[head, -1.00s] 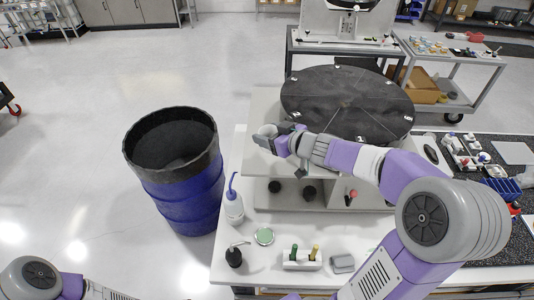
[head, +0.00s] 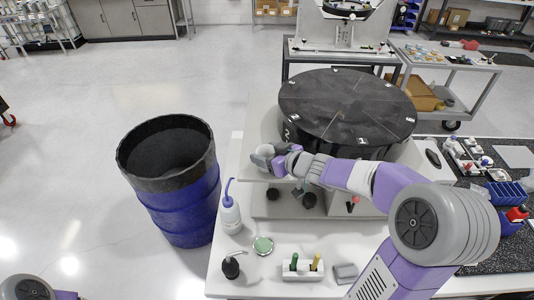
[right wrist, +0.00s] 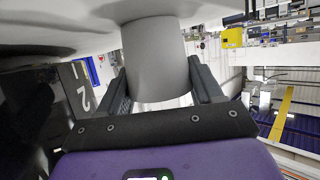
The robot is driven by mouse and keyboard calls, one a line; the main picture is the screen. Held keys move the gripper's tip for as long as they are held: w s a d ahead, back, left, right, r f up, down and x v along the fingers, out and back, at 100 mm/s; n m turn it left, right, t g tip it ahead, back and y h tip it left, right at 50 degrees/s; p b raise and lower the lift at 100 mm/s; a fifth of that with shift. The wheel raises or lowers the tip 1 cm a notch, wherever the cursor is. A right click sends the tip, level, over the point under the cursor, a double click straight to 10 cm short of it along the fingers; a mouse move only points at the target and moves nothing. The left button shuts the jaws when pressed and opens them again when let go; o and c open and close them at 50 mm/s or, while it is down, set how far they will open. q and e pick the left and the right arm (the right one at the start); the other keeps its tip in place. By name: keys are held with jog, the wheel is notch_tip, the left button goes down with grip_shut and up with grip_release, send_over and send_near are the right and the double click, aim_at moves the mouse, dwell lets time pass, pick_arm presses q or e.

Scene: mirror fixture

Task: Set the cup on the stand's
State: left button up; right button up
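The cup (head: 261,155) is light grey and small in the head view, at the left end of my right arm. In the right wrist view the cup (right wrist: 156,60) is a plain grey cylinder between the two dark fingers. My right gripper (head: 272,160) appears shut on it. The stand (head: 262,112) is pale and carries a large black disc (head: 345,100). The cup is over the stand's upper board, left of the disc's front edge. In the wrist view its far end meets a pale surface; I cannot tell whether they touch. My left gripper is out of view.
A blue drum (head: 185,205) with a black rim stands left of the table. On the white table in front are a wash bottle (head: 230,214), a dark pump bottle (head: 231,267), a green-topped round tin (head: 263,246) and a small white holder (head: 302,270).

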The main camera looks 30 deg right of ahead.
jog(key=o, duration=0.4)
jog(key=shift+r, duration=0.25)
jog(key=p+v, duration=0.5)
jog(key=v, duration=0.7)
jog(key=shift+f, duration=0.1)
